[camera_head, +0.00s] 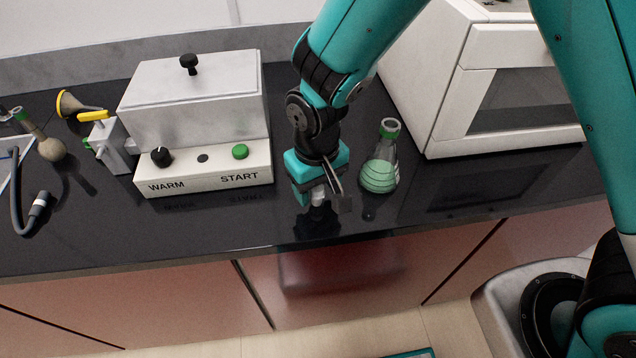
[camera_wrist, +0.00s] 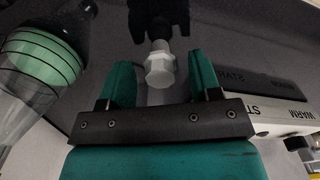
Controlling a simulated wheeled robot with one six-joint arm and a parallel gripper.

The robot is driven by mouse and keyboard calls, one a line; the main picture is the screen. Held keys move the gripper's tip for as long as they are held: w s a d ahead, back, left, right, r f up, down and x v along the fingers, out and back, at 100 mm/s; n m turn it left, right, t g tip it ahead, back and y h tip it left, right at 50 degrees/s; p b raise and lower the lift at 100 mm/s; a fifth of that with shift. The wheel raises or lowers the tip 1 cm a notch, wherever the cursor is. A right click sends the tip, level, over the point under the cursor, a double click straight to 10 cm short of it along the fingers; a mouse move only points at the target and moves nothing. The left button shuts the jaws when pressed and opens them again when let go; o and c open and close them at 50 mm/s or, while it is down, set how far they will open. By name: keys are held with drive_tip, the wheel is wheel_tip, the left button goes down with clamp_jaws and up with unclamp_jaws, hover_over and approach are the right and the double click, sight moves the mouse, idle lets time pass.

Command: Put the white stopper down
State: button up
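The white stopper (camera_head: 318,196) is at the dark countertop in front of the green-banded flask, just below my gripper (camera_head: 320,198). In the wrist view the stopper (camera_wrist: 160,66) is a small pale faceted piece, centred between the two teal fingers of my gripper (camera_wrist: 162,75). The fingers are spread, with a visible gap on each side of the stopper. Its lower end and its contact with the counter are hard to make out against the dark reflection.
A flask (camera_head: 381,172) with green contents stands close to the right of my gripper. A white-fronted heating box (camera_head: 205,170) stands to the left. A white oven-like cabinet (camera_head: 446,90) is behind right. The counter's front edge is near; a little bare counter lies front left.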

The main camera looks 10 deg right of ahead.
wheel_tip(320, 180, up, 12)
drive_tip(key=b, duration=0.1)
drive_tip(key=s+d+r+n+y, duration=0.1)
drive_tip(key=s+d+r+y, duration=0.1)
drive_tip(key=s+d+r, duration=0.2)
drive_tip(key=s+d+r+n+y, duration=0.1)
drive_tip(key=s+d+r, duration=0.3)
drive_tip(key=s, duration=0.6)
drive_tip(key=shift+s+d+r+n+y, duration=0.3)
drive_tip(key=shift+d+y, duration=0.2)
drive_tip(key=shift+y, duration=0.1)
drive_tip(key=shift+c, duration=0.5)
